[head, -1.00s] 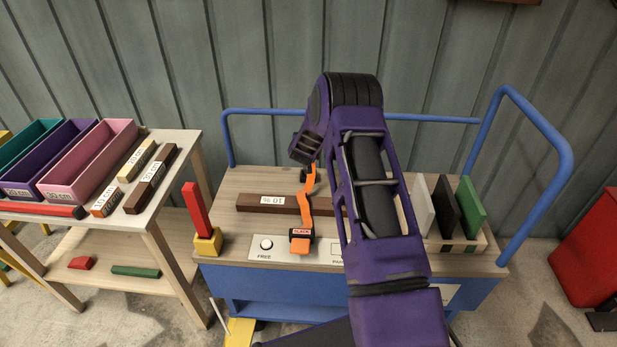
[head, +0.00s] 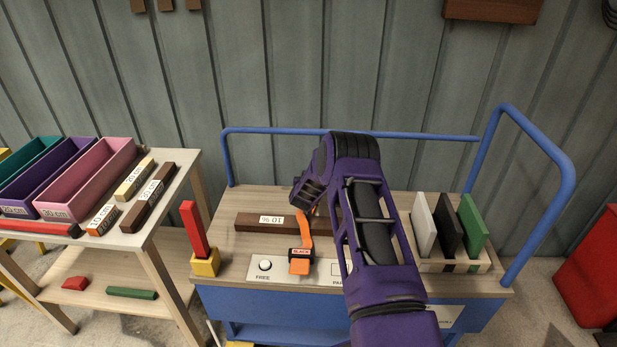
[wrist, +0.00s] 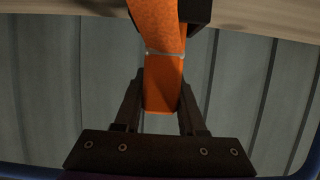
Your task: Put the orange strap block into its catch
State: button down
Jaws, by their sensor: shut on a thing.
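My gripper (wrist: 160,88) is shut on the orange strap block (wrist: 161,92), which sits between the two dark fingers in the wrist view. The orange strap (wrist: 157,28) runs up from the block past a dark fitting (wrist: 197,12) at a wooden edge. I cannot tell whether that fitting is the catch. In the head view the strap (head: 307,224) runs from a black buckle with a red label (head: 300,253) on the cart's front plate up to my gripper, over the brown bar. The block itself is hidden there behind my wrist.
A white FREE button (head: 264,265) is left of the buckle. A red post in a yellow base (head: 205,264) stands left, a rack with upright panels (head: 482,263) right. Blue rails (head: 270,132) edge the cart.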

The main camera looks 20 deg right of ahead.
jog(key=shift+f, duration=0.4)
jog(key=shift+f, duration=0.1)
jog(key=shift+c, duration=2.4)
grip_release()
jog(key=shift+s+f, duration=0.1)
jog(key=shift+f, duration=0.05)
jog(key=shift+r, duration=0.2)
jog(key=r+p+v, duration=0.1)
jog(key=v, duration=1.1)
jog(key=shift+p, duration=0.4)
jog(key=shift+r, duration=0.15)
